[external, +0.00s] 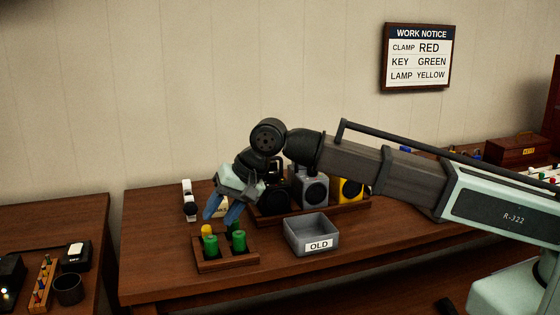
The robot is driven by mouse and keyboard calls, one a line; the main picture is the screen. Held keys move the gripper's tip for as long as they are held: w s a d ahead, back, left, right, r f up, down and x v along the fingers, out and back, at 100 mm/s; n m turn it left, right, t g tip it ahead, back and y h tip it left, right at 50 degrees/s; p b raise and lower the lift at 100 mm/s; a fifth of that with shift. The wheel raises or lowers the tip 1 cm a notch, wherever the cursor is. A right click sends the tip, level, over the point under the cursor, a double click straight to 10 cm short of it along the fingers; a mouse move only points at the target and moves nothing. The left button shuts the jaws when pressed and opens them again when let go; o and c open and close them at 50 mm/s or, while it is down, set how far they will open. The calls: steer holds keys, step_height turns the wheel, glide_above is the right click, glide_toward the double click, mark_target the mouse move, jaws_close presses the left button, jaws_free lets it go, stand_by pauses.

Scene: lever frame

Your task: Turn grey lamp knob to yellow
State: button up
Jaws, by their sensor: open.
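A grey boxy lamp (312,187) with a dark round face stands in a wooden tray (335,212) between a black unit (275,197) and a yellow unit (349,188). I cannot make out its knob or the colour it is set to. My gripper (222,212) is open, with blue fingers pointing down. It is left of the lamp, just above a wooden holder (245,262) with green cylinders (239,241) and a yellow-topped piece (207,230). I cannot tell whether the fingers touch anything. My wrist and arm partly cover the lamps.
A grey bin (304,246) labelled OLD stands right of the holder. A white object (189,200) stands at the back left. A wall notice (418,60) reads clamp red, key green, lamp yellow. A second table (40,215) at left holds small items.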

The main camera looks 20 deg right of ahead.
steer(key=shift+s+a+f, duration=0.2)
steer(key=shift+s+a, duration=0.25)
steer(key=shift+a, duration=0.1)
step_height(320, 180, up, 13)
steer(key=m+t+h, duration=0.2)
steer(key=m+h, duration=0.2)
steer(key=h, duration=0.4)
glide_above(312, 171)
steer(key=s+a, duration=0.1)
steer(key=s, duration=0.3)
steer(key=x, duration=1.3)
steer(key=shift+w+a+f, duration=0.2)
steer(key=shift+a+f, duration=0.1)
steer(key=shift+f, duration=0.05)
